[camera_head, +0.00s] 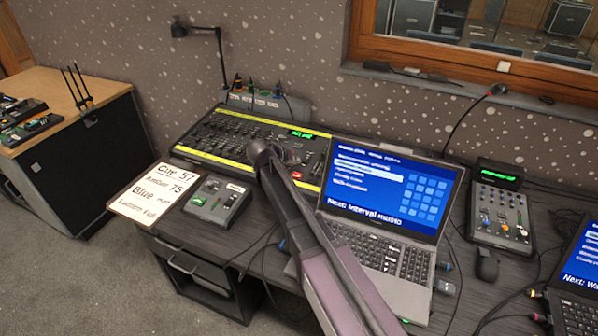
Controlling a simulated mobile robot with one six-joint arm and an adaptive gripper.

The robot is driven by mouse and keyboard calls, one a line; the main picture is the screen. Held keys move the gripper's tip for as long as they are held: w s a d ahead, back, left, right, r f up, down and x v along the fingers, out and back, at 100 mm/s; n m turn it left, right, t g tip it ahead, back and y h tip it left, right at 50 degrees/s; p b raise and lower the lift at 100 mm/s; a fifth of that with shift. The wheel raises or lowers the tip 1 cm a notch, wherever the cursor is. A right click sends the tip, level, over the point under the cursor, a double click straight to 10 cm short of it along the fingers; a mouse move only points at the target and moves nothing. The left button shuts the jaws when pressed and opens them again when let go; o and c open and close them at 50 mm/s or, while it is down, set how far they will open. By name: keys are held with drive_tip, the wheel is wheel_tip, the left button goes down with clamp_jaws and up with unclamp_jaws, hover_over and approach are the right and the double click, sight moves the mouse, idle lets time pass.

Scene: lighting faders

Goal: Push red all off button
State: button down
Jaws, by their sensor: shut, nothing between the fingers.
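The lighting console (216,158) is a long dark desk with rows of faders, yellow strips and a small green display. A small red button (297,175) shows on its right part, just right of my arm. My arm reaches up from the bottom of the view and ends over the console. My arm hides part of the console left of the button.
An open laptop (385,190) stands close to the right of my arm. A small control box (217,199) and a cue sheet (153,193) lie in front of the console. A small mixer (499,212) stands at right. A desk lamp (205,30) rises behind. Cables cross the desk.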

drive_tip(key=shift+s+r+p, duration=0.1)
drive_tip(key=shift+r+p, duration=0.5)
drive_tip(key=shift+r, duration=0.3)
drive_tip(key=shift+f, duration=0.1)
